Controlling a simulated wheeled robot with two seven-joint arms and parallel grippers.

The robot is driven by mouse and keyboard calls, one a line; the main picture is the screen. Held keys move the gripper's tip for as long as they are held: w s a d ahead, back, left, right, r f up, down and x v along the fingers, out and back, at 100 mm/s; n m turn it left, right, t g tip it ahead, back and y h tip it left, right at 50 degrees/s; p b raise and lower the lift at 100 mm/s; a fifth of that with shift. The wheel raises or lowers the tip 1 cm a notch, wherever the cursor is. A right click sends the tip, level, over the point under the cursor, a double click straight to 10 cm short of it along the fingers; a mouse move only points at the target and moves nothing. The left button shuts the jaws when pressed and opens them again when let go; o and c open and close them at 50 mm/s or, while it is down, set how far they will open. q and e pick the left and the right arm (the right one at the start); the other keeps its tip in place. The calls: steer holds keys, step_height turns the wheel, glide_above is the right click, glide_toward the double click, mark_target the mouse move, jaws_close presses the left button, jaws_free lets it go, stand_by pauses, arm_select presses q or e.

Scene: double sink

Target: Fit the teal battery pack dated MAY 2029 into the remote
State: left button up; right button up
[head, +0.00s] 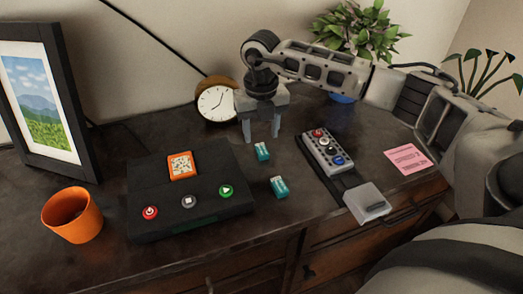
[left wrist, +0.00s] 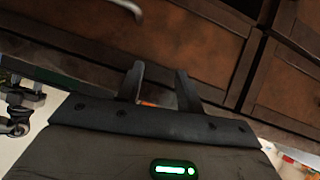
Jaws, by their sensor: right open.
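Two teal battery packs with pale ends lie on the dark dresser top: a farther pack (head: 262,152) and a nearer pack (head: 279,187). Their dates are too small to read. The grey remote (head: 323,148) lies to their right on a black holder, with red, dark and blue buttons on its face. A light grey piece (head: 368,203) with a dark slot sits at the holder's near end. My right gripper (head: 261,136) is open and empty, pointing down just behind the farther pack. My left gripper (left wrist: 160,85) is open and empty before the drawer fronts.
A black box (head: 190,227) with red, grey and green buttons and an orange tile (head: 181,165) stands left of the packs. An orange cup (head: 72,215), framed picture (head: 45,95), clock (head: 216,103) and pink note (head: 408,158) stand or lie around. Bare top surrounds the packs.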

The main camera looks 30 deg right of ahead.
mark_target(262, 149)
step_height(262, 149, down, 5)
steer(key=shift+s+r, duration=0.1)
steer(key=shift+r, duration=0.05)
steer(key=shift+c, duration=0.2)
steer(key=c, duration=1)
steer(key=shift+r, duration=0.15)
